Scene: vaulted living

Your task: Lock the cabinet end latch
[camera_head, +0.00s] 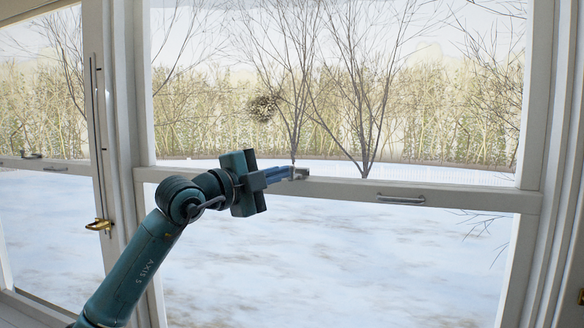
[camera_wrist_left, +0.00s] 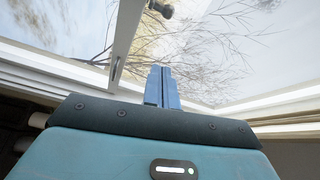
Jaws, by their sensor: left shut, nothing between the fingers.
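My left gripper (camera_head: 280,174) reaches in from the left, its blue fingers pointing right at the middle rail of the large window. The fingers are shut and empty; they also show together in the left wrist view (camera_wrist_left: 162,84). A small grey metal fitting (camera_head: 300,173), which looks like a latch, sits on the rail right at the fingertips. I cannot tell whether they touch, or whether the latch is locked. A dark knob-like fitting (camera_wrist_left: 160,8) shows at the top of the left wrist view, beyond the fingertips. No cabinet is in view. My right gripper is not in view.
A metal pull handle (camera_head: 401,199) is on the white window rail (camera_head: 465,197) to the right. A brass handle (camera_head: 100,225) sticks out from the left window frame. Window glass lies behind my arm, with snow and bare trees outside.

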